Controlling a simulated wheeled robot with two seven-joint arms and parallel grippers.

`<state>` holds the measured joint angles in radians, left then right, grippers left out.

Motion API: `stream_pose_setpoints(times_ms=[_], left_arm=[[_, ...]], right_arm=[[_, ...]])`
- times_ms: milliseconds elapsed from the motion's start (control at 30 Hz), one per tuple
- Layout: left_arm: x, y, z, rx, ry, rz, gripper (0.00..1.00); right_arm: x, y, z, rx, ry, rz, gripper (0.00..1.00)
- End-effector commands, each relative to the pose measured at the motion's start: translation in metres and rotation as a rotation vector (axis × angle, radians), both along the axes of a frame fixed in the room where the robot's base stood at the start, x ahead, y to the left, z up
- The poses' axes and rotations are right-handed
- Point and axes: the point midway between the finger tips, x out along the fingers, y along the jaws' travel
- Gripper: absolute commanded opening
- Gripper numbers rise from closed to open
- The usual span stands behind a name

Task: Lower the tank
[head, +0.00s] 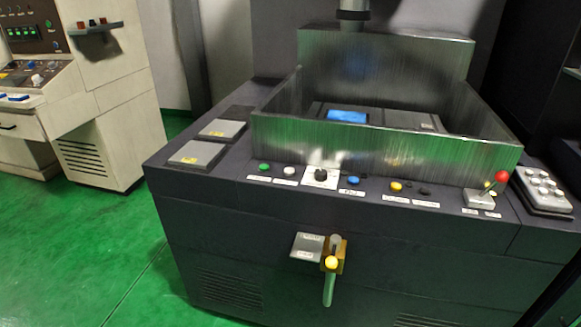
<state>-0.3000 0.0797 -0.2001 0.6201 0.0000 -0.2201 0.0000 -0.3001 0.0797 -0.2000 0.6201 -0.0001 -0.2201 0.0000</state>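The tank (380,148) is a box of brushed metal walls standing up from the dark machine's top, in the middle right of the head view. Its front wall hides the lower part of the inside. A blue block (347,117) and grey plates show inside it. A lever with a red ball knob (501,177) stands on a light base at the right of the front panel, leaning right. A brass valve (334,256) with a yellow knob and a green spout or handle sits on the front face. Neither of my grippers is in view.
The panel carries a green button (264,167), a dial on a white plate (320,176), blue and yellow buttons. A keypad (543,190) lies at the right. A beige cabinet (95,110) stands at the left. The green floor (85,240) between is clear.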

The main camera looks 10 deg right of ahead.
Motion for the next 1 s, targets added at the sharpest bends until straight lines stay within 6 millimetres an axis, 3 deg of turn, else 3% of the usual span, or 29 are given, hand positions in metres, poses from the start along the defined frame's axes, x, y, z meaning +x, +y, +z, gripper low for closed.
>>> stream_pose_setpoints(times_ms=[367, 600, 1000], left_arm=[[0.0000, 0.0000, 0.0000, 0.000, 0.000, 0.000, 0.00], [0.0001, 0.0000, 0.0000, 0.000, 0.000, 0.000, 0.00], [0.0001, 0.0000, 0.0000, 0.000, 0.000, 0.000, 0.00]], right_arm=[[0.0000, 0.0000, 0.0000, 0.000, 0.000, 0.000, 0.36], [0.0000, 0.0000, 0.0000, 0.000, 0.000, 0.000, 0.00], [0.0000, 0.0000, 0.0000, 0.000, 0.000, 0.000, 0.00]])
